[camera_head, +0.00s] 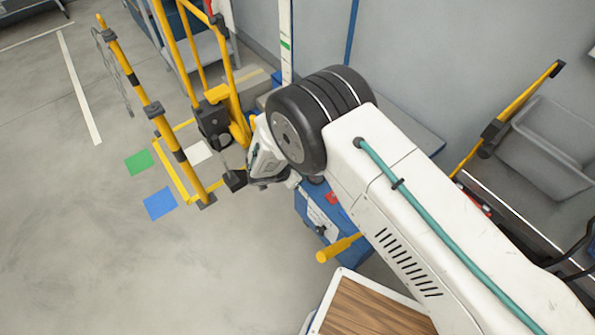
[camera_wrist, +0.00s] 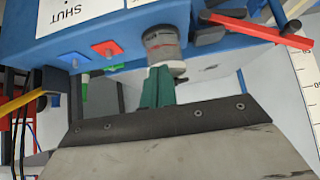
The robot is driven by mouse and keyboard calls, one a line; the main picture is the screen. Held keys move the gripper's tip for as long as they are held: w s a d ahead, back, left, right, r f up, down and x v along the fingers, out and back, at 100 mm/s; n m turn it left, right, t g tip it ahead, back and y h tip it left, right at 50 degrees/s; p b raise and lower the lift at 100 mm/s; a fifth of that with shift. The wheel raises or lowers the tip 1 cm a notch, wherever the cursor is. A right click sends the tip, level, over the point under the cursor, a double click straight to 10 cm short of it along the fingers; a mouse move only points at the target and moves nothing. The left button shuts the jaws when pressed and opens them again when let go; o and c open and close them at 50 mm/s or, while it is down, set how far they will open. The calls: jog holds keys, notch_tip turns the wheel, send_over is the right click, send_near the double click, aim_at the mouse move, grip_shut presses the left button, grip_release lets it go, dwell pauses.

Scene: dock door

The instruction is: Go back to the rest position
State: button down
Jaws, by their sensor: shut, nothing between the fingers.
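My gripper (camera_wrist: 158,80) shows in the wrist view as two teal fingers close together, with nothing between them. The fingertips are just below a grey round knob (camera_wrist: 164,44) on a blue box (camera_wrist: 100,22); I cannot tell whether they touch it. The box has a label reading "SHUT", seen upside down, and red and blue square patches. In the head view my white arm reaches from the lower right to the middle, above the blue box (camera_head: 349,247). There the fingers are hidden behind my wrist.
A yellow rail frame (camera_head: 165,125) stands left of my wrist. A red lever (camera_wrist: 262,31) sticks out at the right in the wrist view. A yellow handle (camera_head: 338,247) juts from the blue box. A grey bin (camera_head: 545,150) is at the right. Open floor (camera_head: 90,240) lies left.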

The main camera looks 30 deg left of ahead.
jog(key=v, duration=0.5)
jog(key=shift+s+a+f, duration=0.2)
jog(key=shift+a+f, duration=0.05)
